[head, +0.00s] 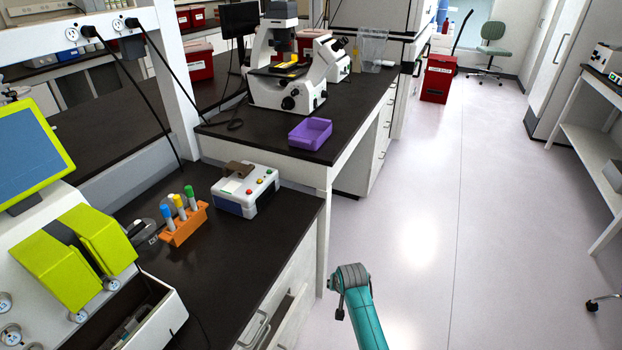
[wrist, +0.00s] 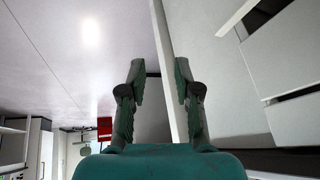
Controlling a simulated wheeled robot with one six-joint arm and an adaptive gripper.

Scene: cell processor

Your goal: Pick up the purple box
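The purple box (head: 310,134) is an open-topped tray. It sits on the dark bench top near its front right corner, in front of the microscope, in the head view. My arm reaches up from the bottom of the head view, over the floor to the right of the bench and well apart from the box. My gripper's fingers are not clear in the head view. In the wrist view my gripper (wrist: 159,82) is open, with a wide gap between its two fingers and nothing held. The purple box does not show in the wrist view.
A microscope (head: 288,75) stands behind the box. A white device with coloured buttons (head: 245,190) and an orange tube rack (head: 184,224) stand on the nearer, lower bench (head: 235,262). A red bin (head: 438,78) is on the floor farther back. The aisle floor (head: 440,200) is clear.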

